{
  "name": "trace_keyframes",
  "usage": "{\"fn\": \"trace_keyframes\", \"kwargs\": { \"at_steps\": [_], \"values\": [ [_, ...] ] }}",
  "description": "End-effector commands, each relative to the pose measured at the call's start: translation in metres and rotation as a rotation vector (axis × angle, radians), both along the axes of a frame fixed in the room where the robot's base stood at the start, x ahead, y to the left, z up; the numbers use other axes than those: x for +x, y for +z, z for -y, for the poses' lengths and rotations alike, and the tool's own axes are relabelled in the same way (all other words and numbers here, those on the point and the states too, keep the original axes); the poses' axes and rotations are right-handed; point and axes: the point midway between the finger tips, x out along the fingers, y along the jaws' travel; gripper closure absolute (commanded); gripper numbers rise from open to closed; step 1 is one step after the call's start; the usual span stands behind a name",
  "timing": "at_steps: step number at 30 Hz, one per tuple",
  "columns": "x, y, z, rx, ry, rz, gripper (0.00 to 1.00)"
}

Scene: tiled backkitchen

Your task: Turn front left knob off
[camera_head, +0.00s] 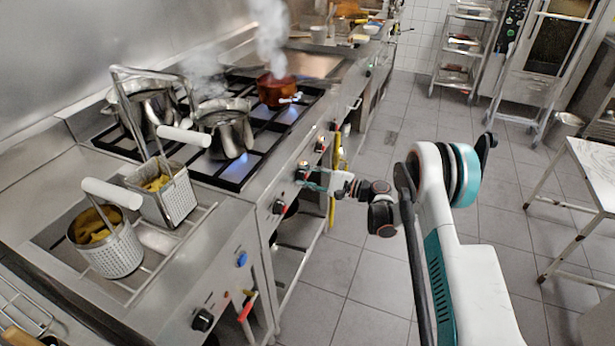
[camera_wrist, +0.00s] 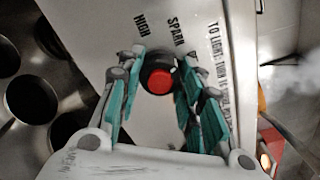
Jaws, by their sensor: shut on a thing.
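The stove's control panel (camera_head: 288,188) carries several knobs along its front face. My gripper (camera_head: 312,179) is at one of them, in the middle of the row, and partly hides it. In the wrist view this knob (camera_wrist: 159,77) is black with a red centre. The teal fingers of my gripper (camera_wrist: 153,88) are closed on it from both sides. "HIGH" and "SPARK" are printed beside it. Another knob (camera_head: 279,207) is nearer along the panel, and one (camera_head: 320,145) is farther. A blue flame shows under the front steel pot (camera_head: 228,135).
A steaming copper pot (camera_head: 275,92) stands over another flame, and a steel pot (camera_head: 142,110) is behind left. Fryer baskets (camera_head: 167,195) sit in the near counter. A yellow cloth (camera_head: 338,155) hangs beyond my gripper. The tiled floor (camera_head: 345,270) beside the counter is open.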

Motion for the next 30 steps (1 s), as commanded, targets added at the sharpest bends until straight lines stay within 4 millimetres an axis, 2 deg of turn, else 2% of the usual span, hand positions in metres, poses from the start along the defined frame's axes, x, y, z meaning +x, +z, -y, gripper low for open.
{"fn": "trace_keyframes", "kwargs": {
  "at_steps": [6, 15, 30],
  "values": [
    [0.0003, -0.0008, 0.0006, 0.059, -0.002, -0.167, 0.90],
    [0.0002, -0.0009, 0.0007, 0.115, -0.002, -0.321, 0.90],
    [0.0001, -0.0011, 0.0008, 0.137, -0.001, -0.383, 0.90]
  ]
}}
